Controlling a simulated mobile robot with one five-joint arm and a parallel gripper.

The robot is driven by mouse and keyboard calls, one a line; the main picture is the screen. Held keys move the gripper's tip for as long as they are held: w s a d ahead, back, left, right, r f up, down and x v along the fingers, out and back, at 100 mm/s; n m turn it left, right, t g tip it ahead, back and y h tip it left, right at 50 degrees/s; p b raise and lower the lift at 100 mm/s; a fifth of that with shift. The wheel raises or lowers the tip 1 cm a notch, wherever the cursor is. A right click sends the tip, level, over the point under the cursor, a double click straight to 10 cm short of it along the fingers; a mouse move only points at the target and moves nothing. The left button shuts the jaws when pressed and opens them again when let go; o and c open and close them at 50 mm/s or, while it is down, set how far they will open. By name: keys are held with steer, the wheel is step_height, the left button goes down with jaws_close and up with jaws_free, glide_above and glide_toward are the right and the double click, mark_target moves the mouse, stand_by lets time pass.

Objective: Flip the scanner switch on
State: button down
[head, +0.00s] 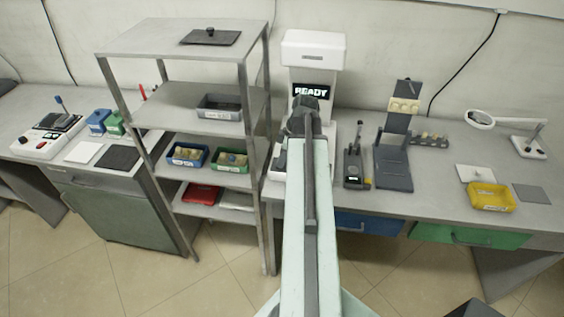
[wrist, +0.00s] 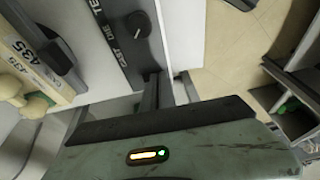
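A tall white machine (head: 314,47), probably the scanner, stands on the bench behind my arm. Its dark display (head: 311,91) reads READY. My arm covers much of its lower front, and I cannot make out a switch on it in the head view. In the wrist view, a dark panel strip (wrist: 113,30) with white lettering lies on a white body and carries a round black knob (wrist: 138,24) with a light pointer line. I cannot tell which machine this strip belongs to. My gripper (head: 303,112) is near the white machine's front; its fingertips are not clear.
A grey metal shelf rack (head: 265,150) stands close left of my arm. A small black device (head: 354,168) and a dark stand (head: 393,175) are right of it on the bench. A yellow bin (head: 492,199) sits farther right. The wrist view shows pale pieces marked 435 (wrist: 38,60).

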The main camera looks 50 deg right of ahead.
steer(key=shift+s+f, duration=0.15)
steer(key=shift+f, duration=0.1)
steer(key=shift+w+r+p, duration=0.2)
steer(key=shift+r+p, duration=0.3)
steer(key=shift+p, duration=0.3)
steer(key=a+p+v, duration=0.2)
steer(key=p+v, duration=1.1)
steer(key=shift+s+a+r, duration=0.3)
steer(key=shift+s, duration=0.05)
